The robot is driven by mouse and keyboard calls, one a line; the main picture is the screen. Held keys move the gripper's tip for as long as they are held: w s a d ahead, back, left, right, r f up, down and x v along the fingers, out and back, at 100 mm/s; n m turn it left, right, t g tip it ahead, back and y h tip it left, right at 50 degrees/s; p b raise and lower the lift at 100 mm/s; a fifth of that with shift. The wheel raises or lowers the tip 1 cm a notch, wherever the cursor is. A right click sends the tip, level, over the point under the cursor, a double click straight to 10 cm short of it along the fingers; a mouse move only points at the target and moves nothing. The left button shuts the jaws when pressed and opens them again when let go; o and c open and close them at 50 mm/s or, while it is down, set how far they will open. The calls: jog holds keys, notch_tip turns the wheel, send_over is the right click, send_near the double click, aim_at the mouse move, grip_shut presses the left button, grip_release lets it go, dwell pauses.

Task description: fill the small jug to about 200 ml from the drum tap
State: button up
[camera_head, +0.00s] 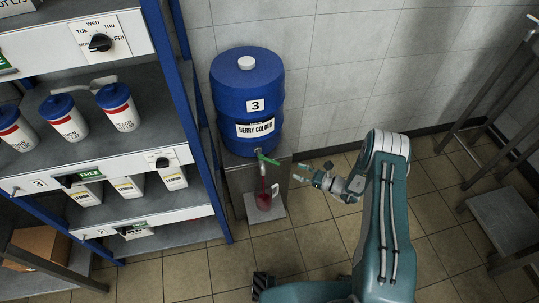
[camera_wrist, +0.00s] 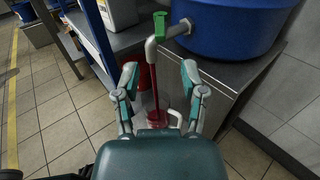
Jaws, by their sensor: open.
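The blue drum (camera_head: 247,100), labelled 3 and BERRY COLOUR, stands on a grey stand; its lower part shows in the wrist view (camera_wrist: 235,30). Its tap has a green handle (camera_head: 268,159), also in the wrist view (camera_wrist: 160,27), and a grey downturned spout (camera_wrist: 151,50). A red stream (camera_wrist: 154,85) runs from the spout into the small clear jug (camera_head: 264,202), upright below. The jug holds red liquid; its level cannot be read. My gripper (camera_head: 299,174) is open and empty, right of the tap, apart from it. Its fingers (camera_wrist: 160,75) frame the stream in the wrist view.
A blue-framed shelf rack (camera_head: 180,95) with several labelled containers stands close on the left. The jug stands on a low plate (camera_head: 278,214) in front of the drum stand (camera_head: 240,180). Grey metal frames (camera_head: 505,215) stand at the right. Tiled floor between is clear.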

aim_at(274, 161)
jog(key=x, duration=1)
jog(key=shift+w+a, duration=0.2)
jog(key=shift+a, duration=0.1)
grip_shut()
